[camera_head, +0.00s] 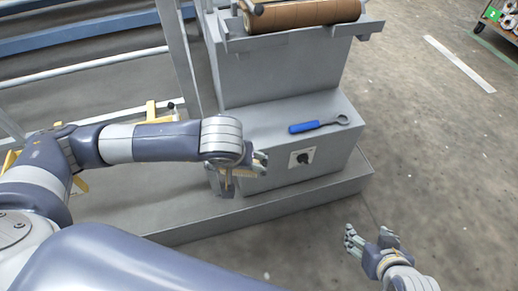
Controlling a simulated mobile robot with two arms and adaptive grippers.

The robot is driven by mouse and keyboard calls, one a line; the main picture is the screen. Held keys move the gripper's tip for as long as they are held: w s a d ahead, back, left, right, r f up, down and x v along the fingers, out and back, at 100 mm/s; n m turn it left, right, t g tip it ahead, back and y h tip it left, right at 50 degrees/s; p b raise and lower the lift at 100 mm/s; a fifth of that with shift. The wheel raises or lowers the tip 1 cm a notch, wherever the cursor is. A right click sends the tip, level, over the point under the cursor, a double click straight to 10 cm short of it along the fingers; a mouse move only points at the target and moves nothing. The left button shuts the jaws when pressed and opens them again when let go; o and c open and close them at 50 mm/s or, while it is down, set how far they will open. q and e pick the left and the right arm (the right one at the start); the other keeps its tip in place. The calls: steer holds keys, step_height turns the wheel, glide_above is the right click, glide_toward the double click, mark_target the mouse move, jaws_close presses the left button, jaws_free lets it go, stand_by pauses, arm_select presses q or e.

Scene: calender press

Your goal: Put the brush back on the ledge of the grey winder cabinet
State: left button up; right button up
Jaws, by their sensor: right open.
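The grey winder cabinet (285,78) stands in the upper middle, with a flat grey ledge (265,118) on its front. My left gripper (252,168) is in front of the ledge's left part, close to the cabinet's front face. Its fingers are small and partly hidden by my wrist, so I cannot tell whether it is open or shut. A small tan piece (227,181) shows beside it; I cannot tell whether this is the brush or part of the gripper. No brush is clearly visible elsewhere. My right gripper (369,238) is open and empty over the floor at lower right.
A blue-handled tool with a grey ring end (318,125) lies on the ledge's right half. A black knob (302,158) is on the front face. A brown roll (300,13) sits on top. A grey plinth (330,189) surrounds the base.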

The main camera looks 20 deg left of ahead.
arm_select(q)
steer(key=shift+w+f, duration=0.15)
steer(key=shift+f, duration=0.45)
steer(key=b, duration=0.2)
glide_toward(259, 137)
steer(key=shift+x, duration=1.15)
steer(key=shift+w+b, duration=0.3)
steer(key=shift+w, duration=0.7)
step_height(259, 137, down, 3)
steer(key=shift+s+f+b, duration=0.1)
steer(key=shift+b, duration=0.4)
steer(key=shift+f, duration=0.15)
arm_select(e)
steer(key=w+a+r+t+y, duration=0.1)
steer(key=w+a+r+t, duration=0.1)
steer(key=w+r+t, duration=0.2)
steer(key=w+a+r+t+y, duration=0.1)
steer(key=w+r+t, duration=0.3)
steer(key=r, duration=0.6)
steer(key=shift+a+r+t+y, duration=0.3)
steer(key=shift+a+r+t, duration=0.1)
steer(key=shift+a, duration=0.05)
steer(key=shift+w, duration=0.1)
